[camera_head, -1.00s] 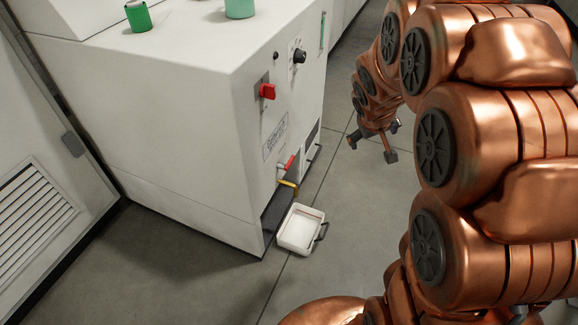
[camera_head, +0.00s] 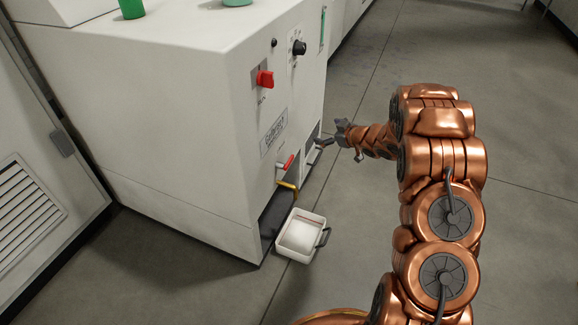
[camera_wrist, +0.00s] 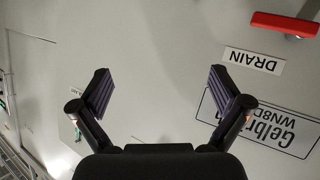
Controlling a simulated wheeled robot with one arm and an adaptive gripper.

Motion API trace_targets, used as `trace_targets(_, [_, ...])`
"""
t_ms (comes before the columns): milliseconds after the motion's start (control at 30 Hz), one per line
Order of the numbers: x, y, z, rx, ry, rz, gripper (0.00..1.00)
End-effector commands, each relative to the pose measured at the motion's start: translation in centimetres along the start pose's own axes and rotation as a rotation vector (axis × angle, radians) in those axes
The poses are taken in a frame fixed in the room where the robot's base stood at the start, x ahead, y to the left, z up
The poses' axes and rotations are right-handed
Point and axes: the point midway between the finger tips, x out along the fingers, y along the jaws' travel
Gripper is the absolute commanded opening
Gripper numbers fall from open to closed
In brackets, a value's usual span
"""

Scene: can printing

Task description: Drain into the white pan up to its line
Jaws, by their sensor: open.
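The white pan (camera_head: 284,254) sits on the floor at the machine's front, below a yellow spout (camera_head: 288,185). A thin reddish line seems to run along its inner wall; no stream shows from the spout. The red drain handle (camera_head: 285,162) is just above the spout. It also shows as a red bar (camera_wrist: 285,24) at top right of the wrist view, beside an upside-down DRAIN label (camera_wrist: 253,61). My gripper (camera_head: 341,150) is open and empty, right of the handle and apart from it. Its spread fingers (camera_wrist: 160,88) face the machine's front.
The white machine (camera_head: 190,120) carries a red switch (camera_head: 264,79), a black knob (camera_head: 299,47) and a nameplate (camera_head: 273,132). Green containers (camera_head: 132,8) stand on its top. A louvred panel (camera_head: 22,208) is at left. The floor right of the pan is clear.

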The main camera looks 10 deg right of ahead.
Motion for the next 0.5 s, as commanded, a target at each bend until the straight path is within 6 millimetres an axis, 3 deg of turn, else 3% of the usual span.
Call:
trace_targets(33, [0.8,-1.1,1.6,0.011,0.042,-0.041,1.00])
trace_targets(200, [2.1,-5.4,3.9,0.051,0.207,-0.200,1.00])
trace_targets(500, [1.1,-11.1,6.0,0.137,0.434,-0.411,1.00])
